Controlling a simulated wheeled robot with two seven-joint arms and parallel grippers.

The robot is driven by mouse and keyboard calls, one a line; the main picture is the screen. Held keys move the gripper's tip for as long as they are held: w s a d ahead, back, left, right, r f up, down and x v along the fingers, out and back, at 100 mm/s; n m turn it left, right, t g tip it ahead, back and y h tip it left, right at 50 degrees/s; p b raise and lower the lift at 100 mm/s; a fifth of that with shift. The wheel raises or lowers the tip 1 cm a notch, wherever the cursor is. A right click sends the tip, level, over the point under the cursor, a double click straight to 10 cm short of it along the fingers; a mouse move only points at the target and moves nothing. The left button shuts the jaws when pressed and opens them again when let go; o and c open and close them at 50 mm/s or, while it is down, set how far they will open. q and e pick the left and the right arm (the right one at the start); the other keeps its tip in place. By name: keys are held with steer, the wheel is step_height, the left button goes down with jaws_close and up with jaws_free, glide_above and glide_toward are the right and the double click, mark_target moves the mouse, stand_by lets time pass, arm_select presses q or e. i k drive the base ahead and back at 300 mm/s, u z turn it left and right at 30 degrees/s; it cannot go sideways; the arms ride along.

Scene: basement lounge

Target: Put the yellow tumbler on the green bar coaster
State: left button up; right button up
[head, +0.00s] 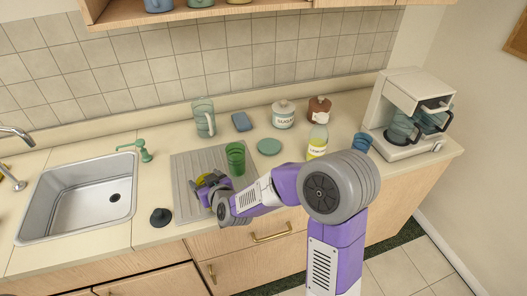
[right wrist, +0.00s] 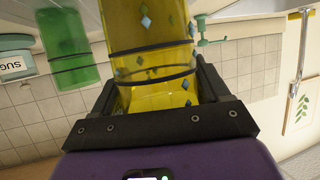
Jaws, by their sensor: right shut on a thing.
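The yellow tumbler (right wrist: 150,75) is see-through with dark bands and small blue-green diamonds. In the right wrist view it stands between the black fingers of my right gripper (right wrist: 158,100), which is shut on it. In the head view the yellow tumbler (head: 204,193) is mostly hidden by my right gripper (head: 211,190), low over the drying board. The round green bar coaster (head: 269,146) lies flat and bare on the counter, behind and to the right of the gripper. My left gripper is not in view.
A green tumbler (head: 235,158) stands between my right gripper and the coaster, on the ribbed drying board (head: 184,178). The sink (head: 60,205) is left.

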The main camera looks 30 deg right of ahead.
mark_target(269, 146)
steer(key=k, duration=1.2)
steer(key=z, duration=0.75)
steer(key=i, duration=0.9)
steer(key=u, duration=0.15)
